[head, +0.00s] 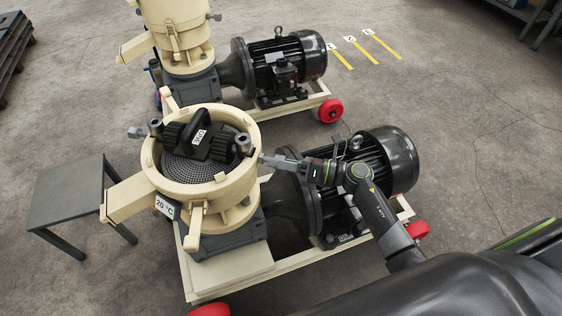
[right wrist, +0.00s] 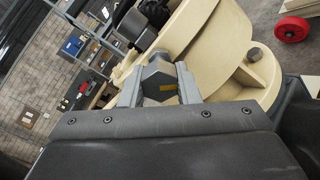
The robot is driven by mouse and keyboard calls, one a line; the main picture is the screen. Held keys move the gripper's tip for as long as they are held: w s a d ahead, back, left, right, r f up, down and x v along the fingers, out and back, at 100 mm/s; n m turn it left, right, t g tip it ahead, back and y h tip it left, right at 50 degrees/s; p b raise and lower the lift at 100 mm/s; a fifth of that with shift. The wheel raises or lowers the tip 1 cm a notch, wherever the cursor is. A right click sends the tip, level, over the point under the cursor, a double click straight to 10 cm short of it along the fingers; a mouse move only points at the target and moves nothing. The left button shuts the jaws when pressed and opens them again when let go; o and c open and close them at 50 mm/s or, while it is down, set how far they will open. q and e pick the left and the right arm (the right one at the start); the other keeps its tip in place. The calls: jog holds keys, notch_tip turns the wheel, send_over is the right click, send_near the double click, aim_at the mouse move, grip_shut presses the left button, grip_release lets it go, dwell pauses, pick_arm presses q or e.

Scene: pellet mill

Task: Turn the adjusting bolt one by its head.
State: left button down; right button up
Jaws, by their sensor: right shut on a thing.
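The pellet mill (head: 205,165) is a cream round housing with a perforated die and a black roller assembly (head: 200,140) inside. My right gripper (head: 268,160) reaches its right side from the motor side. In the right wrist view my right gripper (right wrist: 159,88) is shut on a grey hexagonal bolt head (right wrist: 158,76) with a small yellow mark, a finger on each side. I take this to be adjusting bolt one; its shank is mostly hidden. Another bolt head (head: 135,132) sticks out at the housing's left side. My left gripper is not in view.
A black motor (head: 390,160) lies just behind and below my right arm. A small grey table (head: 68,190) stands at the left. A second mill (head: 178,40) with its motor (head: 285,62) stands behind. Open concrete floor lies at the right.

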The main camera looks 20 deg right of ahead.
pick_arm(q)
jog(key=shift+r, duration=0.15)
pick_arm(e)
jog(key=shift+r+m+p, duration=0.1)
jog(key=shift+m+p, duration=0.4)
jog(key=shift+p, duration=0.1)
jog(key=shift+r+m+p, duration=0.1)
jog(key=shift+m+p, duration=0.5)
jog(key=shift+m, duration=0.1)
jog(key=shift+m+p, duration=0.35)
jog(key=shift+m, duration=0.05)
jog(key=shift+m+p, duration=0.35)
jog(key=shift+m, duration=0.15)
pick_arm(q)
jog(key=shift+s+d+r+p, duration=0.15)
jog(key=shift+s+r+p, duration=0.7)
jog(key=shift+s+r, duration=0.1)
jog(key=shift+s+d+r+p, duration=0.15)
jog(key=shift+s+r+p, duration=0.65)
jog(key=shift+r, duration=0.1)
pick_arm(e)
jog(key=shift+m, duration=2.2)
